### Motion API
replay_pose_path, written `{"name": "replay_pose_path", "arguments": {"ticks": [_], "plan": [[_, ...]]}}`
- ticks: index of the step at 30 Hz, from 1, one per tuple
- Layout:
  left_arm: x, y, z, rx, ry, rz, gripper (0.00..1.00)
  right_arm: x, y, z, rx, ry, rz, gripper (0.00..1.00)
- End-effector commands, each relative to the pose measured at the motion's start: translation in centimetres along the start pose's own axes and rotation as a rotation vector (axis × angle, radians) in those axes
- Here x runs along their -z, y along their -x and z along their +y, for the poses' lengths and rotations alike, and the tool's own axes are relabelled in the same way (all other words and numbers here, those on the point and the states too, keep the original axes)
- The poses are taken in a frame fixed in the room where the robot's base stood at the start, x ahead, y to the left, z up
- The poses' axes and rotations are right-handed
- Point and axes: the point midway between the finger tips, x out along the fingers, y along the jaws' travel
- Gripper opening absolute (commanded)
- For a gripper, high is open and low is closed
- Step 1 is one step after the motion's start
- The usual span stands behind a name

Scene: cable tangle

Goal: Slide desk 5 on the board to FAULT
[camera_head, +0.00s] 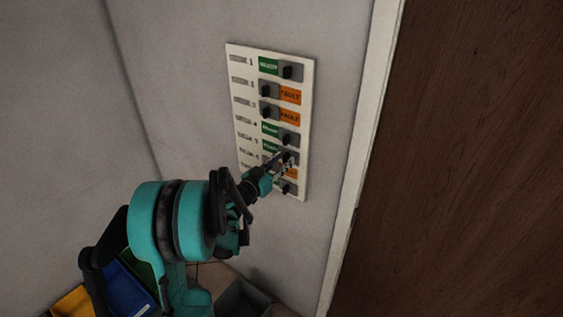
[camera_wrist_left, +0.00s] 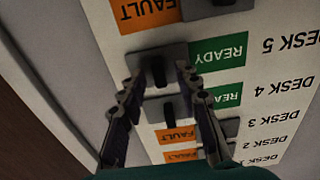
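The white board (camera_head: 309,100) hangs on the grey wall, with rows of sliders beside green READY and orange FAULT labels. In the left wrist view it appears upside down. The desk 5 slider (camera_wrist_left: 158,70) has its dark knob at the end of its track beside a green READY label (camera_wrist_left: 218,53). My left gripper (camera_wrist_left: 157,77) is open, with one finger on each side of that knob and visible gaps between. In the head view the left gripper (camera_head: 284,160) reaches the board at the desk 5 row and partly hides the rows below. My right gripper is out of view.
Neighbouring knobs sit close by: desk 4 (camera_wrist_left: 168,108) at READY, and the one beyond desk 5 (camera_wrist_left: 222,3) beside a FAULT label (camera_wrist_left: 145,10). A brown wooden door (camera_head: 460,160) stands to the right. Coloured bins (camera_head: 125,290) and a grey bin (camera_head: 243,298) are below.

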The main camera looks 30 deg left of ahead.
Motion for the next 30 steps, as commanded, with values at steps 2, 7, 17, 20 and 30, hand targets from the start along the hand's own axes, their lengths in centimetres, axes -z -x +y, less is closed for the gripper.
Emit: {"name": "replay_pose_path", "arguments": {"ticks": [2, 7, 17, 20, 30], "plan": [[0.0, 0.0, 0.0, 0.000, 0.000, 0.000, 0.22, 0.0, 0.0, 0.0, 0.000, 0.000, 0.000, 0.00], [0.0, 0.0, 0.0, 0.000, 0.000, 0.000, 0.00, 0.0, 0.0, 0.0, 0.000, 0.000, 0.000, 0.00], [-0.2, 0.0, -3.5, 0.004, 0.000, 0.000, 0.00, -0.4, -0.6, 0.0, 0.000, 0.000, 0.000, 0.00], [-0.2, 0.0, -5.8, 0.004, 0.000, 0.000, 0.00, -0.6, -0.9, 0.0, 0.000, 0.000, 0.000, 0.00], [0.0, 0.0, -8.2, 0.001, 0.000, 0.000, 0.00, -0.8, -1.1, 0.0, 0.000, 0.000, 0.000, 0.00]]}}
